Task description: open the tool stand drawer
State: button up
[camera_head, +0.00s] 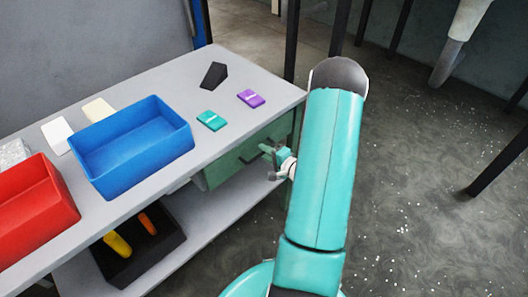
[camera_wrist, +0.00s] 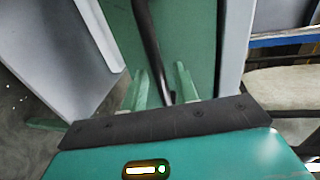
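The green drawer (camera_head: 222,172) sits under the right end of the grey tool stand top (camera_head: 262,82). Its green front (camera_wrist: 185,30) fills the middle of the wrist view. A dark bar handle (camera_wrist: 150,45) runs down across that front. My gripper (camera_head: 268,152) is at the drawer front, partly hidden by my arm. In the wrist view, the two pale green fingers of my gripper (camera_wrist: 162,82) are spread, one on each side of the handle, with gaps showing. I cannot tell whether either finger touches it. The drawer looks closed or nearly so.
On the stand top are a blue bin (camera_head: 130,145), a red bin (camera_head: 35,212), a teal box (camera_head: 211,120), a purple box (camera_head: 251,98) and a black block (camera_head: 214,75). A black tray (camera_head: 165,250) with tools sits on the lower shelf. Speckled floor (camera_head: 420,190) lies open to the right.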

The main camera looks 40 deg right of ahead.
jog(key=shift+w+f, duration=0.1)
jog(key=shift+w, duration=0.45)
jog(key=shift+c, duration=0.4)
grip_shut()
